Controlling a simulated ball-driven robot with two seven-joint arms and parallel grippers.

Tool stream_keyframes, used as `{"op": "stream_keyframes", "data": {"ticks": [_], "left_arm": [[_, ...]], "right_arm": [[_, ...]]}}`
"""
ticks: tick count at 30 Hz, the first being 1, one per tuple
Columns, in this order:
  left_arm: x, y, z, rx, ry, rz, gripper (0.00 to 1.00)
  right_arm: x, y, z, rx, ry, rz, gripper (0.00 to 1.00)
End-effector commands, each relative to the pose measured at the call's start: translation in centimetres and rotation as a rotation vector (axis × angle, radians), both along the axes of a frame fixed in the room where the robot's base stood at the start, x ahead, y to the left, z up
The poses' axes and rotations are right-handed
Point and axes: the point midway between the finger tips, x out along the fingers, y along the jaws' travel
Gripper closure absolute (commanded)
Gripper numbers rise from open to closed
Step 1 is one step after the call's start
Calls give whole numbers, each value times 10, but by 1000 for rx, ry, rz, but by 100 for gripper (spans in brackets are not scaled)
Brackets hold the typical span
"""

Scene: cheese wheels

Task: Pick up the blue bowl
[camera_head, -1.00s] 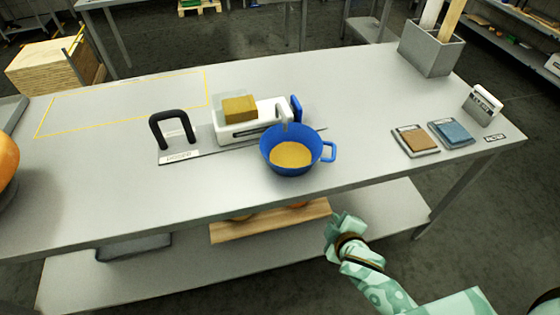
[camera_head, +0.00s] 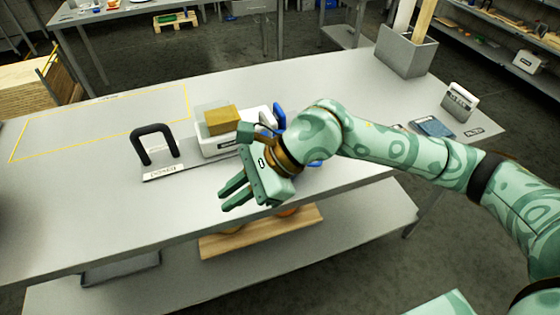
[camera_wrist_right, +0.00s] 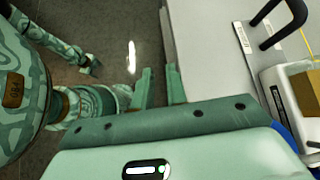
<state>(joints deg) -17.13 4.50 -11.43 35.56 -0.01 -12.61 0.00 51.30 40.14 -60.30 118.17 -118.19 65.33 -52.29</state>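The blue bowl is mostly hidden behind my right gripper and wrist in the head view. Only a bit of blue bowl (camera_head: 316,163) shows right of the wrist, and a blue sliver (camera_wrist_right: 283,126) shows at the right in the right wrist view. My right gripper (camera_head: 229,193) is over the table's front edge, in front of the bowl. Its two fingers (camera_wrist_right: 159,70) stand apart with nothing between them in the right wrist view. What looks like my left gripper (camera_wrist_right: 92,67) is small at the left of that view, and its opening is unclear.
The grey table (camera_head: 100,215) carries a white scale-like device (camera_head: 215,143) with a yellow block (camera_head: 221,120), and a black handle (camera_head: 154,143) on a plate. A blue-topped pad (camera_head: 432,127), a small sign stand (camera_head: 460,101) and a grey bin (camera_head: 406,52) stand right. The table's left is clear.

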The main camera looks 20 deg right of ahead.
Motion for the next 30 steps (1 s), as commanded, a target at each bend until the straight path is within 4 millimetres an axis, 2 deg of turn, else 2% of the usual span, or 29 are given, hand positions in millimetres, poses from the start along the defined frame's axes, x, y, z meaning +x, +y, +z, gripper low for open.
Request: {"op": "stream_keyframes", "data": {"ticks": [1, 4, 6, 9, 13, 21, 24, 30], "left_arm": [[-1, 0, -1, 0, 1, 0, 27], [-1, 1, -2, 2, 2, 0, 27], [-1, 1, -2, 2, 3, 0, 27], [-1, 1, -3, 2, 3, 0, 27], [-2, 1, -6, 2, 5, 0, 27], [-7, 1, -20, 2, 15, -1, 27], [-8, 1, -24, 2, 17, -1, 27], [-9, 1, -27, 1, 20, -1, 27]], "right_arm": [[16, -31, -8, -187, -94, 14, 86], [42, -94, -14, -509, -211, 2, 86], [54, -127, -9, -659, -256, -26, 86], [64, -155, -3, -781, -283, -57, 86], [70, -163, -14, -821, -289, -69, 86], [92, -158, -77, -817, -285, -68, 86], [98, -156, -94, -815, -286, -68, 86], [105, -156, -108, -815, -289, -69, 86]]}}
